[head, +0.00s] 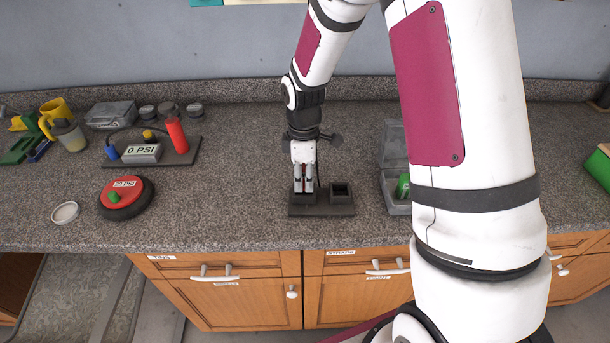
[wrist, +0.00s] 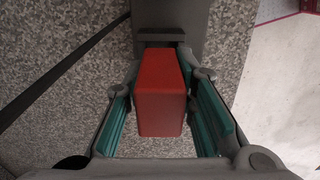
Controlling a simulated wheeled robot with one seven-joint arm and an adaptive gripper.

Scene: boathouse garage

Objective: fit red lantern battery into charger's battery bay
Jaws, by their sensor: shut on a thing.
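The red lantern battery (wrist: 162,105) is a red block between the teal-padded fingers of my gripper (wrist: 163,78) in the wrist view. My gripper (head: 304,187) is shut on it and points down over the left part of the dark charger (head: 325,209) in the head view. The charger also shows in the wrist view (wrist: 178,15), just past the battery's far end. The battery's lower end is hidden, so I cannot tell whether it is inside the left bay. The right bay (head: 341,190) shows as an empty square opening.
A clear open box (head: 395,150) with a green item stands right of the charger. A board with a gauge and red cylinder (head: 177,136), a red-topped round thing (head: 126,195) and a lid (head: 65,212) lie left. The counter directly left of the charger is clear.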

